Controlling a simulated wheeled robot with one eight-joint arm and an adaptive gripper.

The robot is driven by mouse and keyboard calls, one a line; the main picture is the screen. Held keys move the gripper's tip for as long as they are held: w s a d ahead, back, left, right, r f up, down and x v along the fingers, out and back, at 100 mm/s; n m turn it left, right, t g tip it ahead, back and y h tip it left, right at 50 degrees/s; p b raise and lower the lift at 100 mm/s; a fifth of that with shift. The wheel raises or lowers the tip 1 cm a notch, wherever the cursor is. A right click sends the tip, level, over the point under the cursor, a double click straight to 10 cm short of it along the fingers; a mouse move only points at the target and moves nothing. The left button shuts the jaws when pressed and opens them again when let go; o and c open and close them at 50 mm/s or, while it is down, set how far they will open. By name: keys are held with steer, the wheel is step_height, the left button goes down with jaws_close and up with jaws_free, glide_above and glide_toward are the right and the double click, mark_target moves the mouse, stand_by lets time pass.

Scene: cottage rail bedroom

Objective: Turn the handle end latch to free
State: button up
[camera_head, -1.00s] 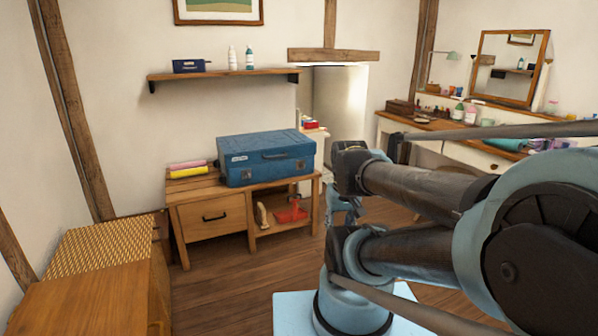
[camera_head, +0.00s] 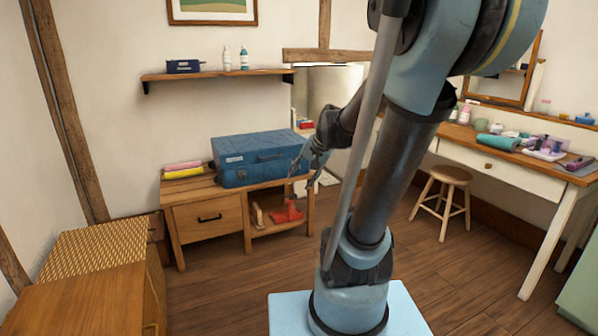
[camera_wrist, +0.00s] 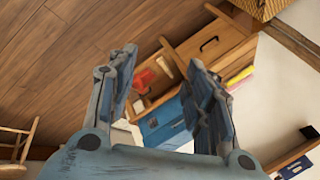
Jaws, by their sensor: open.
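The blue case (camera_head: 247,161) sits closed on the wooden bench (camera_head: 205,190), with a dark handle (camera_head: 270,156) on its front. In the wrist view the case (camera_wrist: 163,124) shows between my fingers, at a distance. The latch at the handle end is too small to make out. My gripper (camera_head: 308,158) is in front of the right end of the case in the head view. In the wrist view my gripper (camera_wrist: 165,95) has its two fingers spread wide with nothing between them.
Pink and yellow rolls (camera_head: 183,169) lie left of the case. A red object (camera_head: 287,212) is on the bench's lower shelf. A wall shelf (camera_head: 215,75) hangs above. A stool (camera_head: 443,195) and dressing table (camera_head: 510,165) stand right. Floor before the bench is clear.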

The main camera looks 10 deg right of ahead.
steer(key=w+f+m+t+y, duration=0.1)
steer(key=w+m+t+y, duration=0.35)
steer(key=w, duration=1.35)
steer(key=w+f+m+t+h, duration=0.15)
steer(key=w+m, duration=0.65)
steer(key=w, duration=1.1)
steer(key=w+d+f+m+t, duration=0.2)
steer(key=w+d+f+m, duration=0.25)
steer(key=f, duration=0.35)
steer(key=w+d+f+m+t+h, duration=0.1)
steer(key=w+d+f+m+t, duration=0.1)
steer(key=w+d+f+m, duration=0.45)
steer(key=w+d+f+m+t, duration=0.1)
steer(key=w+f+m+t, duration=0.2)
steer(key=f, duration=0.6)
steer(key=f+x, duration=0.1)
steer(key=x, duration=1.6)
steer(key=shift+w+g, duration=0.3)
steer(key=shift+w, duration=0.1)
steer(key=shift+f+m, duration=0.15)
steer(key=shift+m, duration=0.1)
steer(key=shift+c, duration=0.2)
steer(key=c, duration=1)
